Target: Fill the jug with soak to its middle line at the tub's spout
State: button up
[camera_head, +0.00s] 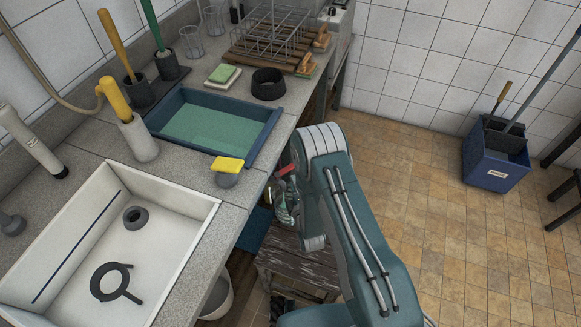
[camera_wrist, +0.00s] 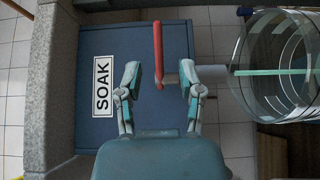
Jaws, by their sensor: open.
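The tub is a blue basin (camera_head: 208,122) holding green liquid. In the wrist view its blue front (camera_wrist: 100,60) carries a SOAK label (camera_wrist: 103,84). A red lever (camera_wrist: 158,50) stands above a short grey spout (camera_wrist: 210,73). My gripper (camera_wrist: 161,88) is open, with one finger on each side of the lever's lower end; I cannot tell whether they touch it. The clear jug (camera_wrist: 262,30), with ring lines, is at the spout's mouth. A thin green stream (camera_wrist: 275,72) runs from the spout into it. The jug's level and middle line are unclear.
A white sink (camera_head: 190,270) is at the left of the counter. A yellow sponge (camera_head: 228,164) sits by the tub's front corner. A wooden stool (camera_head: 300,268) stands below the counter edge. A blue bucket (camera_head: 492,165) is across the open tiled floor.

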aim_at(288, 167)
jog(key=x, duration=0.6)
jog(key=shift+w+a, duration=0.25)
jog(key=shift+w, duration=0.1)
grip_shut()
